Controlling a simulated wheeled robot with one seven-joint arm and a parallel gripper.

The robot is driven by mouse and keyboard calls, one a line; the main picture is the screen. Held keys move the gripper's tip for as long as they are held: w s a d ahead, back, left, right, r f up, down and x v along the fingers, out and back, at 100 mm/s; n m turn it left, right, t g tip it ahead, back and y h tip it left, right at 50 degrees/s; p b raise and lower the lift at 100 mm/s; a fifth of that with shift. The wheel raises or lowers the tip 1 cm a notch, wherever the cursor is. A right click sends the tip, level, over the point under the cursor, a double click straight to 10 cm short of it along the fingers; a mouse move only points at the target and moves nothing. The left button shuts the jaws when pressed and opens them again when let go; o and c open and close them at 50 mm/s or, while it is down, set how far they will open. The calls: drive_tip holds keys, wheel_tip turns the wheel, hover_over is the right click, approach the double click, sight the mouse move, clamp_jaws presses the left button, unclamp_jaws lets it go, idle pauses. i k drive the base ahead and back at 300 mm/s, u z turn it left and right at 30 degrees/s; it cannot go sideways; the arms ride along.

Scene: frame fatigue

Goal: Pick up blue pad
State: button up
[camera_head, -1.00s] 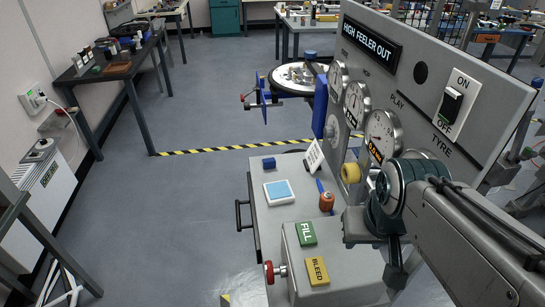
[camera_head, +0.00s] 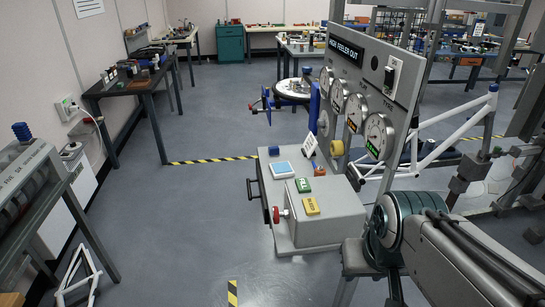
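A flat square pad with a light blue face and a pale border (camera_head: 282,169) lies on the grey top of the test bench (camera_head: 262,190), left of its gauge panel. A small dark blue block (camera_head: 273,151) sits just behind it. The pad is uncovered and nothing of mine touches it. My arm comes in at the lower right, well apart from the pad. Its end drops below the bottom edge, so my gripper's fingers are out of the picture.
A grey box with a green FILL pad (camera_head: 303,185) and a yellow BLEED pad (camera_head: 311,206) stands in front of the pad. The upright gauge panel (camera_head: 397,100) rises at its right. Open floor (camera_head: 190,215) lies to the left.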

sight(271, 150)
drive_tip(key=u, duration=1.1)
drive_tip(key=i, duration=2.95)
drive_tip(key=z, duration=2.55)
